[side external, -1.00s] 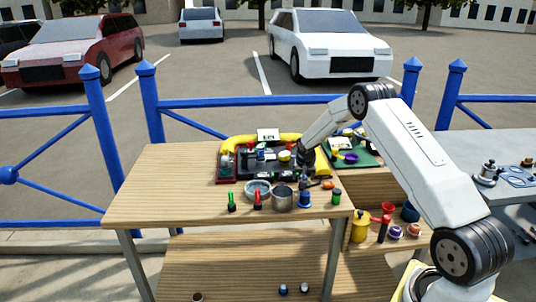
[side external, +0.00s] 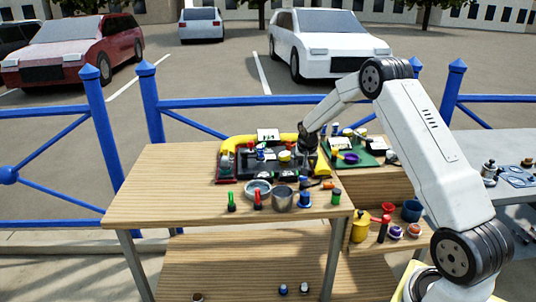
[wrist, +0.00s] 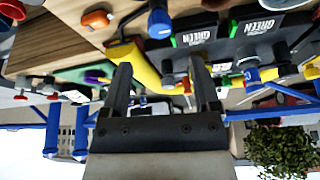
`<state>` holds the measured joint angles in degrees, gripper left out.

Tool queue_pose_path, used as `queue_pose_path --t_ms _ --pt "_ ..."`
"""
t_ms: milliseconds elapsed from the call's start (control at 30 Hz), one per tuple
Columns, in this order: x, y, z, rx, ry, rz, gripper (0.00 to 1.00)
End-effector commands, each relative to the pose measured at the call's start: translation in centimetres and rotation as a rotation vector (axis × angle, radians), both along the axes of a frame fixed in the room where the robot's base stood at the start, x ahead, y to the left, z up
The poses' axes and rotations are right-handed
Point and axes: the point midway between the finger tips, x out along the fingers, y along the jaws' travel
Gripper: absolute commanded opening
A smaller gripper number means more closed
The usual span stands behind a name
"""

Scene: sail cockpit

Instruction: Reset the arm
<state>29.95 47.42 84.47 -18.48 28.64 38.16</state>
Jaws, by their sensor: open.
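My gripper (side external: 308,152) hangs at the back right of the wooden table (side external: 160,185), over the right end of the black cockpit tray. In the wrist view its two dark fingers (wrist: 159,68) are spread apart with nothing held between them. The black tray (side external: 245,169) has a yellow curved border (side external: 235,141) and carries several small coloured parts. My arm comes in from the right, its elbow bent high above the table. In the side view the fingertips are too small to make out.
A grey pot (side external: 283,199), a round dish (side external: 257,189) and several small coloured pieces stand along the table's front. A green board (side external: 362,157) with items lies to the right. A blue fence (side external: 225,103) runs behind. The table's left part is bare.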

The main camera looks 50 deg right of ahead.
Motion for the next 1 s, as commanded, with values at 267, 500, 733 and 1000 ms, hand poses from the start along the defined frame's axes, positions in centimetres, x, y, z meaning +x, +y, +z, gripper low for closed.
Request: queue_pose_path --t_ms 267,500,733,1000 --pt "-0.2 0.2 0.6 0.001 0.001 0.0 0.79" --pt "-0.2 0.3 0.6 0.001 0.001 0.001 0.79" --pt "-0.3 2.6 1.3 0.008 0.008 0.054 0.79" --pt "-2.2 10.4 3.3 0.031 0.039 0.241 0.79"
